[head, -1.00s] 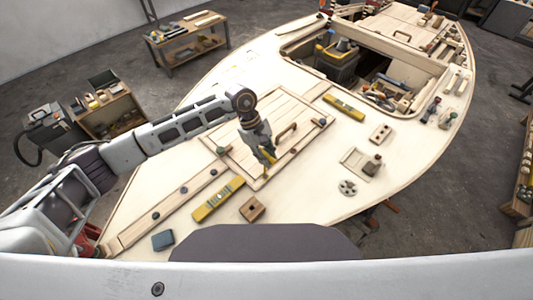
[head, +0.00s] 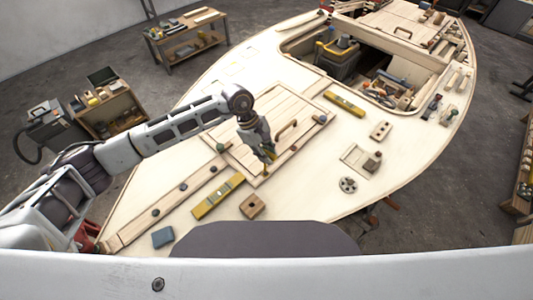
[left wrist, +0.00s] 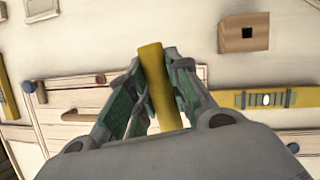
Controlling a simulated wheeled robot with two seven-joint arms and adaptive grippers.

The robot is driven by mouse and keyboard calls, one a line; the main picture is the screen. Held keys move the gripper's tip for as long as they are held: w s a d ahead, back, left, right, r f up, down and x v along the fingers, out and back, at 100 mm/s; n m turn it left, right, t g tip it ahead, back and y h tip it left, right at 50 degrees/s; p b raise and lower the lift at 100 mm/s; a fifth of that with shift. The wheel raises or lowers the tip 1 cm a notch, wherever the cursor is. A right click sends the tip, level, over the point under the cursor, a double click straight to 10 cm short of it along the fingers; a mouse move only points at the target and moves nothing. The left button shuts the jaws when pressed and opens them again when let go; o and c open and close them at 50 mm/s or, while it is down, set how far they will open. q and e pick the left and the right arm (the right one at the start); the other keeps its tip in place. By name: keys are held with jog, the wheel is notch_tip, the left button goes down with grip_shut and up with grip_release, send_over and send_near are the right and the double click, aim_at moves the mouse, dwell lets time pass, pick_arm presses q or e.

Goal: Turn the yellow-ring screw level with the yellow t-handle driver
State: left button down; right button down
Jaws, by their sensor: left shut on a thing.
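The yellow t-handle driver shows as a yellow bar (left wrist: 157,85) between the green-padded fingers in the left wrist view. My left gripper (head: 265,152) is shut on it over the near part of the plywood hatch panel (head: 240,158). The gripper points down in the head view, and only a little yellow shows at its fingers. The yellow-ring screw cannot be made out; the gripper and driver cover that part of the panel. I cannot tell whether the driver's tip touches a screw. My right gripper is not in view.
A green-ringed screw (head: 220,147) sits at the panel's left corner. A yellow spirit level (head: 218,196) and a wooden block with a hole (head: 252,206) lie in front. Another level (head: 344,105) lies behind right. A wooden handle (head: 287,130) stands on the panel, close to the gripper.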

pick_arm(q)
jog(key=shift+w+n+t+b, duration=0.15)
jog(key=shift+n+t, duration=0.35)
jog(key=shift+n, duration=0.7)
jog(key=shift+s+n+t+b, duration=0.15)
jog(key=shift+n+t, duration=0.35)
jog(key=shift+n, duration=0.7)
jog(key=shift+w+n+t+b, duration=0.15)
jog(key=shift+n+t+b, duration=0.2)
jog(key=shift+n, duration=0.75)
jog(key=shift+w+n+t+b, duration=0.1)
jog(key=shift+n+t+b, duration=0.25)
jog(key=shift+n, duration=0.75)
jog(key=shift+d+b, duration=0.1)
jog(key=shift+b, duration=0.2)
jog(key=shift+f+b, duration=0.6)
jog(key=shift+b, duration=0.5)
